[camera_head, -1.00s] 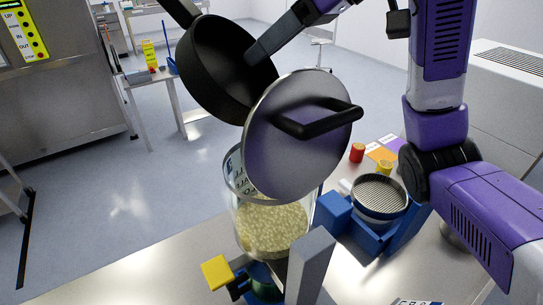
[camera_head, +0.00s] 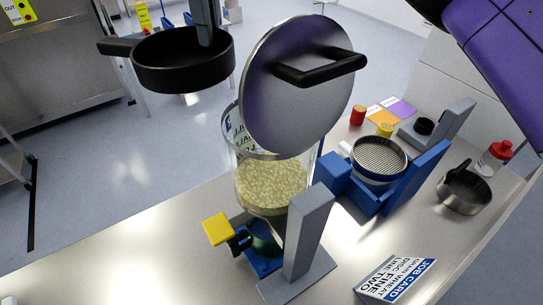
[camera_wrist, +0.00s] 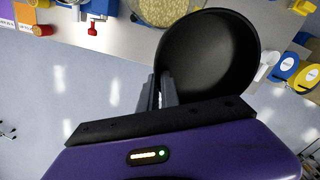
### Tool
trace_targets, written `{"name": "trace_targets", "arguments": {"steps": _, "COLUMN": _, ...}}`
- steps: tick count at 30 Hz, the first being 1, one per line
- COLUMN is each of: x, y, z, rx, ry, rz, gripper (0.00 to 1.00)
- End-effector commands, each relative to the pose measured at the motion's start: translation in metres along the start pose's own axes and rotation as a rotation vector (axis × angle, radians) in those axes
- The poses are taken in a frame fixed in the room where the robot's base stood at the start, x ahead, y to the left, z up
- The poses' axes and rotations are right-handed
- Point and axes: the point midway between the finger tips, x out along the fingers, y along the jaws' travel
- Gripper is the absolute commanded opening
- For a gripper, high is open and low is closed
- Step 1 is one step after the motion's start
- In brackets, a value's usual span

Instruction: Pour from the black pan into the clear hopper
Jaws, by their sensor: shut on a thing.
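The black pan (camera_head: 183,68) hangs nearly level in the air, left of the clear hopper (camera_head: 272,195), with its handle pointing left. My gripper (camera_head: 204,38) is shut on the pan's right side wall. In the wrist view the fingers (camera_wrist: 160,90) pinch the rim, and the visible inside of the pan (camera_wrist: 212,52) looks bare and dark. The hopper holds pale beige grains, which also show at the top of the wrist view (camera_wrist: 160,8). Its round steel lid (camera_head: 290,110) with a black handle stands raised over the hopper's opening.
Right of the hopper are a sieve (camera_head: 378,158) in a blue stand, a steel pot (camera_head: 463,192) and a red-capped bottle (camera_head: 495,158). A grey post (camera_head: 308,235) and a job card (camera_head: 397,280) are in front. The bench is clear at front left.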

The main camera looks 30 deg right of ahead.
Motion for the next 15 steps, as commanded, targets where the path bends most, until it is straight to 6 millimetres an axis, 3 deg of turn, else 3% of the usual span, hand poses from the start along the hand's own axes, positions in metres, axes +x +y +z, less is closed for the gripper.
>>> {"name": "trace_targets", "arguments": {"steps": 5, "x": -0.003, "y": -0.001, "z": 0.0, "rx": -0.001, "ry": 0.002, "rz": 0.0, "gripper": 0.0}}
{"name": "trace_targets", "arguments": {"steps": 15, "x": -0.029, "y": -0.001, "z": 0.0, "rx": -0.002, "ry": 0.003, "rz": 0.0, "gripper": 0.0}}
